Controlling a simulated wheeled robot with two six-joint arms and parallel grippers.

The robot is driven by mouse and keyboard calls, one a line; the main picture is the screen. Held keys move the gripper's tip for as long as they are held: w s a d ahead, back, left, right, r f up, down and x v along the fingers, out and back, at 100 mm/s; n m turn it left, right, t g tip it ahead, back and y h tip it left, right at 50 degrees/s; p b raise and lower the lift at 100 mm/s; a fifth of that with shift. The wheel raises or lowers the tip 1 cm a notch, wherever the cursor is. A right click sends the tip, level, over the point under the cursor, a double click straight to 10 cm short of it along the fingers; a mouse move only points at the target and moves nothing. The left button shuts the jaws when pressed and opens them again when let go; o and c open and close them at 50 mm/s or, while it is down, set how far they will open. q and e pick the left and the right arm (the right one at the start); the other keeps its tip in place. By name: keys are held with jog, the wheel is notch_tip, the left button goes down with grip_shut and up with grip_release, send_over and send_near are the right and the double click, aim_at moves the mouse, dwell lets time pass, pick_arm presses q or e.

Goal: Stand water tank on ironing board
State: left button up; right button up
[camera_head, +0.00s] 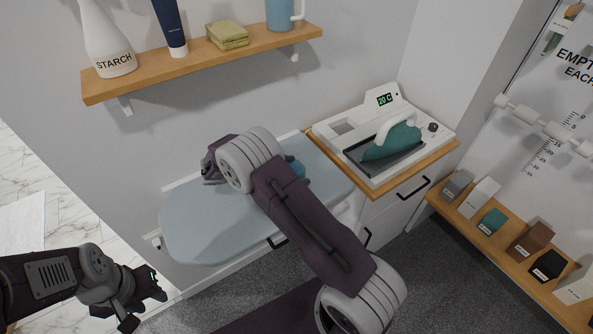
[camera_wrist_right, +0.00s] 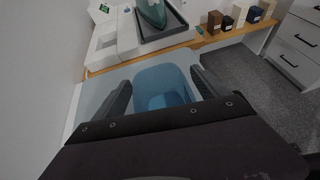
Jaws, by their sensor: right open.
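The blue water tank (camera_wrist_right: 165,80) is between the two spread fingers of my right gripper (camera_wrist_right: 160,88) in the right wrist view. The gripper is open; I cannot tell whether either finger touches the tank. In the head view a small part of the tank (camera_head: 297,168) shows behind my right forearm, over the pale blue ironing board (camera_head: 195,225). My right fingertips are hidden there. I cannot tell whether the tank stands upright or is tilted. My left gripper (camera_head: 142,300) is open and empty, low at the left, apart from the board.
A teal iron (camera_head: 393,141) rests on a white station (camera_head: 350,130) on a wooden top beyond the board's right end. A low shelf (camera_head: 510,258) with small boxes is at right.

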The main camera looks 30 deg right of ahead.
jog(key=b+v, duration=0.1)
jog(key=v, duration=1)
jog(key=s+d+r+m+g+y, duration=0.1)
jog(key=d+r+m, duration=0.1)
jog(key=d+r, duration=0.4)
jog(key=s+d+m+g+y, duration=0.1)
jog(key=s+d+m+y, duration=0.25)
jog(key=s, duration=0.45)
jog(key=s+a+f+m+t+y, duration=0.1)
jog(key=s+a+f+m+y, duration=0.45)
jog(key=s+f, duration=0.4)
jog(key=shift+s+a+f+m+t+y, duration=0.1)
jog(key=shift+a+f+m+t+y, duration=0.5)
jog(key=shift+m, duration=0.55)
jog(key=shift+a+f+m+t+y, duration=0.15)
jog(key=shift+a+m+t+y, duration=0.25)
jog(key=shift+a+m, duration=0.55)
jog(key=shift+s+a+f+m+t+y, duration=0.1)
jog(key=shift+a+f+m+t+y, duration=0.35)
jog(key=shift+m, duration=0.85)
